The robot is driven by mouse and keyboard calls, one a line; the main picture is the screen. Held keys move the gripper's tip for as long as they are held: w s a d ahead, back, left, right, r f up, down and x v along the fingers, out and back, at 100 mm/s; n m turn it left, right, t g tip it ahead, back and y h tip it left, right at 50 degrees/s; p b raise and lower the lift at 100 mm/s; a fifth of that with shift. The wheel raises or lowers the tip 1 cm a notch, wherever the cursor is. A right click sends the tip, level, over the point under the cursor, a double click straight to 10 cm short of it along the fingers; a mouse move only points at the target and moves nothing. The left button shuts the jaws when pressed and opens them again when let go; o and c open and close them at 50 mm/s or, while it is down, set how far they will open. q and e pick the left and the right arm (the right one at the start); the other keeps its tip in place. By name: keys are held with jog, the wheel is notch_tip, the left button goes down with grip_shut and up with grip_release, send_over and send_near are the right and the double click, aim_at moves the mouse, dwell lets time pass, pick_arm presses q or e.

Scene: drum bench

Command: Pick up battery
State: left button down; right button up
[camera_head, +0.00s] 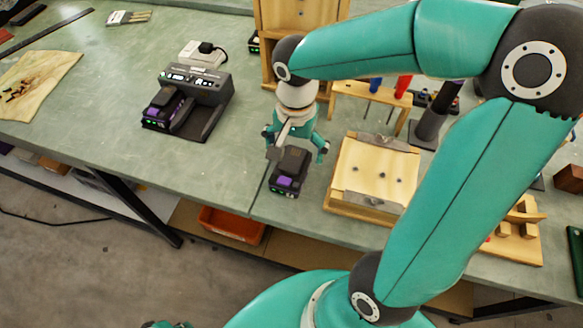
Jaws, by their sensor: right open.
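A black battery with a purple band (287,176) sits on the green bench top near its front edge. My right gripper (296,152) points down over it, with its teal fingers spread open on either side of the battery. The fingers do not appear closed on it, and the gripper hides part of its back. Another black and purple battery (165,106) sits in a dark charger (203,90) to the left. A small teal and dark part, perhaps my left gripper (166,325), barely shows at the bottom edge; its jaws cannot be made out.
A power adapter (203,53) is behind the charger. The bench is clear between charger and battery. An orange bin (232,225) is below.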

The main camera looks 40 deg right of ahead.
aim_at(291, 162)
jog(key=shift+w+a+f, duration=0.1)
jog(key=shift+a+f, duration=0.15)
jog(key=shift+f, duration=1.2)
jog(key=shift+w+a+f, duration=0.1)
jog(key=shift+a+f, duration=0.1)
jog(key=shift+f, duration=1.25)
jog(key=shift+c, duration=0.3)
jog(key=c, duration=1.3)
jog(key=shift+c, duration=1.2)
jog(key=shift+r, duration=0.2)
